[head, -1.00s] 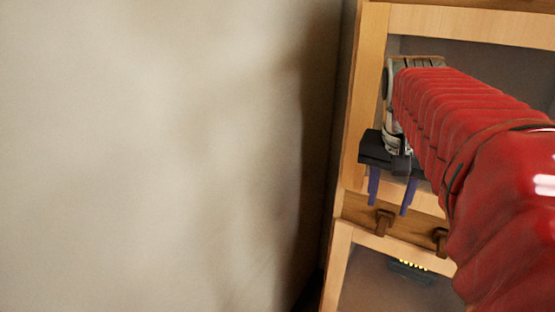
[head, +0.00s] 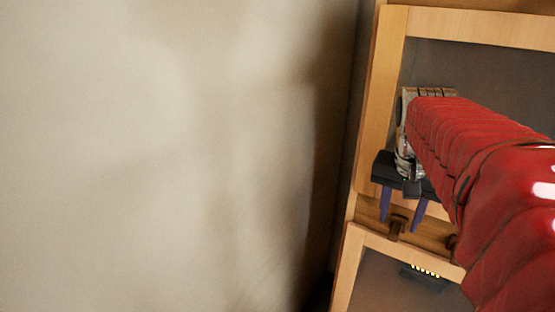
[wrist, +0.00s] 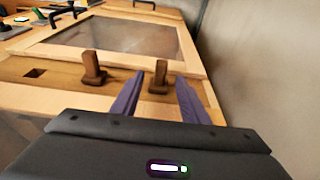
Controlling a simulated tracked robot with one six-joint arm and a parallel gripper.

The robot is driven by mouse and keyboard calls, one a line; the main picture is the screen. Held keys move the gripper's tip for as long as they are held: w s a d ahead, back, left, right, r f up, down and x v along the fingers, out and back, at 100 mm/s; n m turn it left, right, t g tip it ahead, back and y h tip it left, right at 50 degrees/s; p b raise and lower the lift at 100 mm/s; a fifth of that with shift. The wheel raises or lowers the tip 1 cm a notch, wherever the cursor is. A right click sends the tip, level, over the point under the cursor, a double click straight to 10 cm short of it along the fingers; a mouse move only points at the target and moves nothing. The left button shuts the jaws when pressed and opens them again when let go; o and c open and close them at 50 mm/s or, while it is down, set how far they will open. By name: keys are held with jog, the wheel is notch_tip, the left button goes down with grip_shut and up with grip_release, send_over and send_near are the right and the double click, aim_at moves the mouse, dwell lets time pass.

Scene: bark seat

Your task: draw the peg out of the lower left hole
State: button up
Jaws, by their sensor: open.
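A brown wooden peg (head: 396,227) stands out of a darker wooden rail at the left in the head view. The same peg (wrist: 159,77) is the right one in the wrist view, nearest the grey wall. My gripper (head: 401,224) is open, and its two purple fingers point toward this peg. In the wrist view my gripper (wrist: 158,84) has the peg showing between its fingertips, with gaps on both sides. I cannot tell whether the tips reach past its head. A second peg (wrist: 93,68) stands farther along the rail, mostly hidden behind my arm in the head view.
An empty square hole (wrist: 35,73) shows in the rail beyond the second peg. A framed dark panel (wrist: 120,37) lies past the rail, with a black handle at its far edge. A plain wall (head: 180,150) stands close beside the cabinet. A dark strip with yellow marks (head: 424,272) sits in the lower panel.

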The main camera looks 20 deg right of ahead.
aim_at(395, 231)
jog(key=shift+x, duration=3.45)
jog(key=shift+c, duration=0.3)
grip_shut()
jog(key=shift+s+a, duration=0.1)
jog(key=shift+a, duration=0.1)
jog(key=s+a, duration=0.6)
jog(key=a, duration=0.2)
dwell(0.4)
